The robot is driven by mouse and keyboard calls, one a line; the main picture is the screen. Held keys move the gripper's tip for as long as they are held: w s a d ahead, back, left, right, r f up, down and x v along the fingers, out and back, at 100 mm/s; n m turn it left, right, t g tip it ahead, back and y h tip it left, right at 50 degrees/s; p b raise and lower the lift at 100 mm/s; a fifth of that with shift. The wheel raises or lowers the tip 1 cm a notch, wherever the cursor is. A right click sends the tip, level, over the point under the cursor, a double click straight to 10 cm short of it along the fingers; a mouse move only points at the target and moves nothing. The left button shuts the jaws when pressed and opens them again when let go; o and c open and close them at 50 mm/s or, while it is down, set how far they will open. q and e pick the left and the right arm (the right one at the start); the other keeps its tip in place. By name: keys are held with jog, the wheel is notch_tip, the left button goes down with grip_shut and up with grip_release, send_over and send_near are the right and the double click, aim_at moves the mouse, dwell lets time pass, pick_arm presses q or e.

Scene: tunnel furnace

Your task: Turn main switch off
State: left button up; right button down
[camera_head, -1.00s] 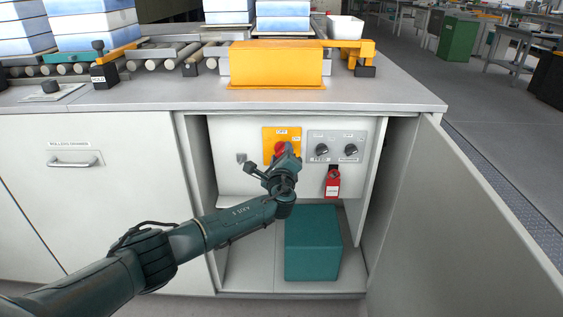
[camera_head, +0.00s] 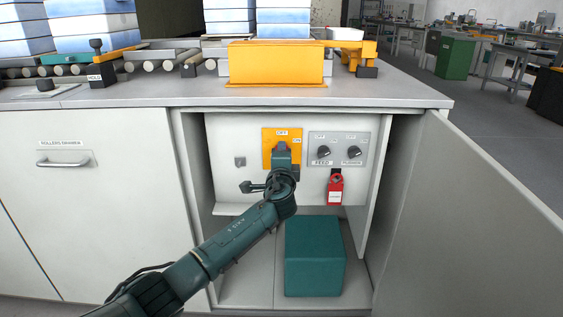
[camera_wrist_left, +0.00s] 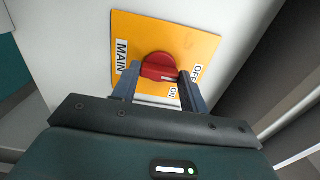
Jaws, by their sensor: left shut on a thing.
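The main switch is a red knob (camera_wrist_left: 157,66) on a yellow plate (camera_wrist_left: 198,42) marked MAIN, OFF and ON. In the head view the yellow plate (camera_head: 268,136) is inside the open cabinet, with OFF at its top and ON at its right. My left gripper (camera_head: 282,148) reaches in from below and covers most of the knob. In the left wrist view its two fingers (camera_wrist_left: 159,73) stand on either side of the red knob, shut on it. A white mark on the knob lies near the ON label. My right gripper is not in view.
Right of the plate are two black knobs on a grey panel (camera_head: 338,139) and a hanging red tag (camera_head: 335,190). A teal box (camera_head: 314,256) stands on the cabinet floor. The cabinet door (camera_head: 470,220) stands open at right; the countertop edge (camera_head: 300,106) is above.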

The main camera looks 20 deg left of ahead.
pick_arm(q)
jog(key=shift+d, duration=0.1)
dwell(0.3)
jog(key=o, duration=1)
jog(key=shift+s, duration=0.1)
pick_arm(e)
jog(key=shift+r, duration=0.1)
pick_arm(q)
jog(key=p+v, duration=0.4)
jog(key=v, duration=0.9)
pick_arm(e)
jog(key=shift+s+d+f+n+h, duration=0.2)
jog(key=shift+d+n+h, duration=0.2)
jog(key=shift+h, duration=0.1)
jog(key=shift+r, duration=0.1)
